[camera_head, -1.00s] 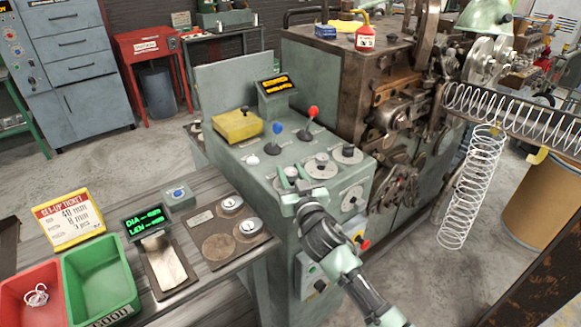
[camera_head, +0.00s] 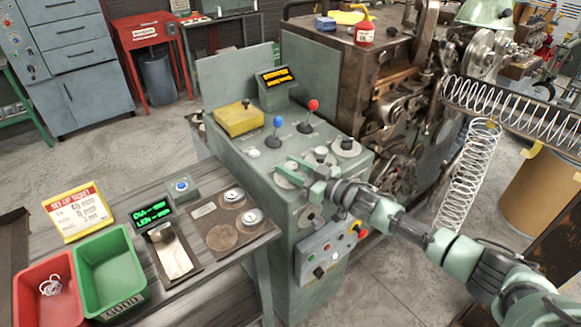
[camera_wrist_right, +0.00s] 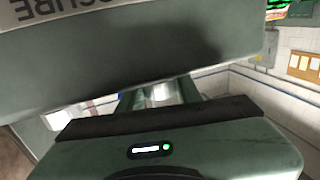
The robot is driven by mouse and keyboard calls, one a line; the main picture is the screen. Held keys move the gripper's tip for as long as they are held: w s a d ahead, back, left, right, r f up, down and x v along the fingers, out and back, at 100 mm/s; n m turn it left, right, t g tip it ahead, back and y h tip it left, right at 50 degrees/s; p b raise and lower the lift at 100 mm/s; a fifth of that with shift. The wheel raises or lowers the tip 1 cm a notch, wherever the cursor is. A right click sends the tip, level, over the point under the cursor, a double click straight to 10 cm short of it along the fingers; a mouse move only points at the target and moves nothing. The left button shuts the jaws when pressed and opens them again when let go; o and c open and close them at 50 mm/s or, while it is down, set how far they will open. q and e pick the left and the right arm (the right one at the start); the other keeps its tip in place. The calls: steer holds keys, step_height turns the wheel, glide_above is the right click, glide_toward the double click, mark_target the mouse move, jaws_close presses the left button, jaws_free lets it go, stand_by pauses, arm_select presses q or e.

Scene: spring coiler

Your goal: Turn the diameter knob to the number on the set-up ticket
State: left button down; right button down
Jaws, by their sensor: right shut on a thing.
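The set-up ticket (camera_head: 78,212), yellow with a red header, stands at the left on the bench; its top line reads like 48 mm, but the digits are blurred. My right gripper (camera_head: 297,173) reaches in from the right over the green console (camera_head: 235,168) and is shut on a knob at the console's front. In the right wrist view the silver knob (camera_wrist_right: 162,93) shows between the fingers, mostly hidden. The knob's scale and label cannot be read. A small display (camera_head: 153,214) shows green DIA and LEN lines, digits blurred. My left gripper is not in view.
Two other dials (camera_head: 320,157) (camera_head: 345,147) sit close behind the held knob. Blue (camera_head: 277,122) and red (camera_head: 313,105) levers stand further back. A yellow box (camera_head: 239,120) is at the console's left. Red (camera_head: 47,290) and green (camera_head: 108,272) bins are on the bench.

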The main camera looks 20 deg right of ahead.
stand_by(0.4)
steer(key=c, duration=1)
jaws_free()
steer(key=shift+o, duration=0.2)
steer(key=b+v, duration=0.2)
steer(key=v, duration=0.5)
steer(key=shift+d+f, duration=0.1)
steer(key=shift+s+d, duration=0.2)
steer(key=shift+s, duration=0.1)
